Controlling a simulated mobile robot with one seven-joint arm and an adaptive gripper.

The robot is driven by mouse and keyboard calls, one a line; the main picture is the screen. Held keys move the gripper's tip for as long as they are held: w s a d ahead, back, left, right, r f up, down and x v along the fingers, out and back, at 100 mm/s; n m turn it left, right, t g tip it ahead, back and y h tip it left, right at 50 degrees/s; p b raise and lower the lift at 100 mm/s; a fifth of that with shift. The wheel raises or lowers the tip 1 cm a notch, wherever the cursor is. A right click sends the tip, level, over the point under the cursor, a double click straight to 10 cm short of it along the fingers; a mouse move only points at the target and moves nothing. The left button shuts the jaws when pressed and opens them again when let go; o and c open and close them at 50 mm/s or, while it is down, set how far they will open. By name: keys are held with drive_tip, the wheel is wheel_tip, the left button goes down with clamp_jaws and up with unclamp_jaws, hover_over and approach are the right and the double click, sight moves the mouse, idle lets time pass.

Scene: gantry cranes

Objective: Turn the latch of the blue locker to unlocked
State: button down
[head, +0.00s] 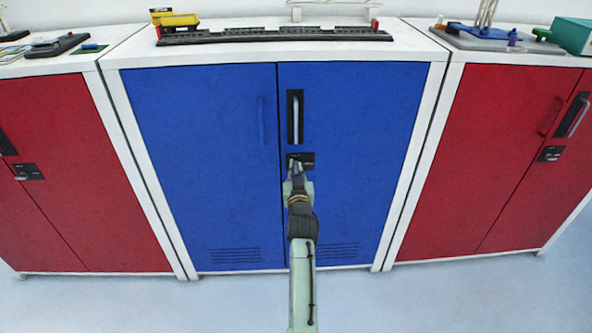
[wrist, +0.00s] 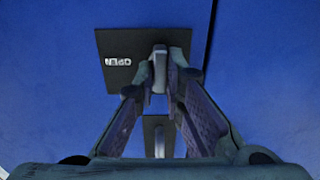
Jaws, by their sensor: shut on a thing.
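The blue locker (head: 345,110) stands in the middle of the head view with both doors closed. Its latch is a small black plate (head: 307,159) on the right door, below the handle. In the wrist view the latch plate (wrist: 125,72) carries a white label, upside down, that seems to read OPEN. A grey latch knob (wrist: 160,69) stands upright in that view at the plate's edge. My gripper (head: 294,170) reaches straight to the latch. In the wrist view my gripper (wrist: 162,82) has its fingertips closed on both sides of the knob. The fingers hide part of the plate.
A vertical door handle (head: 295,117) on a black plate is just above the latch. Red lockers stand at left (head: 60,170) and right (head: 500,150). A yellow toy truck (head: 179,21) and a dark track (head: 270,35) lie on the blue locker's top. The floor in front is clear.

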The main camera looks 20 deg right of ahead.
drive_tip(key=shift+m, duration=0.3)
drive_tip(key=m, duration=0.4)
drive_tip(key=shift+m, duration=0.3)
drive_tip(key=m, duration=0.5)
drive_tip(key=shift+d+m+p, duration=0.1)
drive_tip(key=shift+m+p, duration=0.2)
drive_tip(key=shift+p, duration=0.05)
drive_tip(key=shift+f+m+p, duration=0.1)
drive_tip(key=shift+m+p, duration=1.15)
drive_tip(key=shift+m, duration=2.25)
drive_tip(key=c, duration=1.7)
unclamp_jaws()
drive_tip(key=shift+f, duration=0.1)
